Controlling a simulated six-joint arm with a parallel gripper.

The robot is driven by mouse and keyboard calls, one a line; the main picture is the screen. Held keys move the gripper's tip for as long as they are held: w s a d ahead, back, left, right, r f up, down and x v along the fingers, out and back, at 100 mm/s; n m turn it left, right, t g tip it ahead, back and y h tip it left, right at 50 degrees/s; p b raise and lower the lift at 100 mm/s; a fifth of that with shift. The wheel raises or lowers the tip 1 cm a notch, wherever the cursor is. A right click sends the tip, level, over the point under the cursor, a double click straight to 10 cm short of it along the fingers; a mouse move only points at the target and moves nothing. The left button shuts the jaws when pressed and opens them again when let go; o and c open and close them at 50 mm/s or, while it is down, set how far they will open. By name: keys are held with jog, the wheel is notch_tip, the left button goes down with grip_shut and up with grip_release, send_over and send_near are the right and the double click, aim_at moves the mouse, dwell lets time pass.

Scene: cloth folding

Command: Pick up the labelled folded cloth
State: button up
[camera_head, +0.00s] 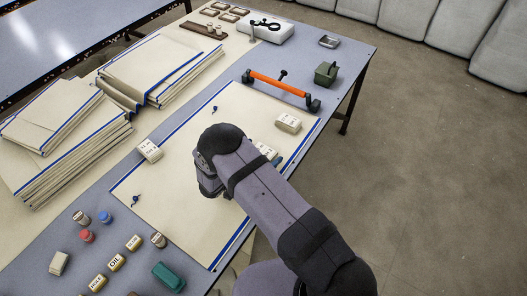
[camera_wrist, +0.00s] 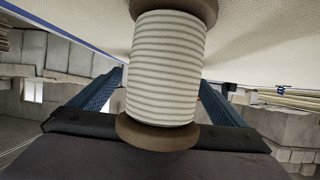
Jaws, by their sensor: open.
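A large cream cloth (camera_head: 185,195) with blue edges lies flat on the table in the head view. I see no clear label on it. Small pale blocks with dark marks, too small to read, lie at its left edge (camera_head: 150,150) and upper right (camera_head: 288,122); another is partly behind my arm. I cannot tell which thing is the labelled folded cloth. My gripper (camera_wrist: 163,78) is open; its blue fingers show either side of a striped spool (camera_wrist: 166,70) in the wrist view. The spool hides much between them; I cannot tell whether they touch it. In the head view my arm hides the fingertips.
Stacks of blue-edged folded cloths (camera_head: 60,165) lie at the left. An orange-handled bar (camera_head: 278,88) and a green box (camera_head: 326,73) stand near the far right edge. Small labelled containers (camera_head: 116,262) and a teal case (camera_head: 168,277) stand at the front.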

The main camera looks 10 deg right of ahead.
aim_at(264, 151)
jog(key=shift+x, duration=0.9)
jog(key=c, duration=1.1)
jog(key=shift+r, duration=0.2)
jog(key=shift+r+b, duration=0.55)
jog(key=shift+r, duration=4.25)
